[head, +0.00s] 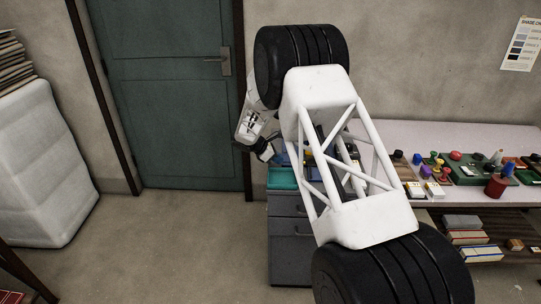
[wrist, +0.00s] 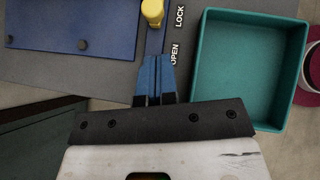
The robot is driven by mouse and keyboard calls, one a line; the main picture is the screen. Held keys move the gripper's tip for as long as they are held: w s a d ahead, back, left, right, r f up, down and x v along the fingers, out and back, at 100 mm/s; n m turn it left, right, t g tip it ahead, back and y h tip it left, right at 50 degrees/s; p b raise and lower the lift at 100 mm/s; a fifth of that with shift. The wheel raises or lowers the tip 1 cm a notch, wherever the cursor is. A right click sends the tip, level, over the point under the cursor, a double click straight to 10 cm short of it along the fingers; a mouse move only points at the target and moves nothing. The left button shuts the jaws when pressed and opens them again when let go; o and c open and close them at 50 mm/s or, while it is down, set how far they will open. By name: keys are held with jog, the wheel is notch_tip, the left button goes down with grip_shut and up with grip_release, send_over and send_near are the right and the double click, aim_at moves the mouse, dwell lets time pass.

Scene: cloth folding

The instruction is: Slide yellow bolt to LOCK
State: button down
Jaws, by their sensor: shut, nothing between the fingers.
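The yellow bolt (wrist: 153,12) is at the top edge of the wrist view, beside the white LOCK label (wrist: 180,16) and cut off slightly by the frame. In the head view my gripper (head: 267,151) is small, and the bolt cannot be made out.
A teal tray (wrist: 198,70) lies just right of my fingers. A blue plate (wrist: 60,28) is to the left of the slot. In the head view, stamps and small boxes crowd the table (head: 432,135) at right. A grey drawer cabinet (head: 290,240) stands below the tray.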

aim_at(290, 165)
jog(key=shift+w+d+r, duration=0.1)
jog(key=shift+w+d, duration=0.15)
jog(key=shift+d, duration=0.6)
jog(key=shift+w+d, duration=0.2)
jog(key=shift+d, duration=0.6)
jog(key=shift+d, duration=1.15)
jog(key=shift+f, duration=0.25)
jog(key=shift+s+a, duration=0.2)
jog(key=shift+a, duration=0.4)
jog(key=a, duration=0.3)
jog(key=shift+s+a+r, duration=0.3)
jog(key=shift+a, duration=0.05)
jog(key=v, duration=1)
jog(key=shift+a+r, duration=0.15)
jog(key=shift+a, duration=0.05)
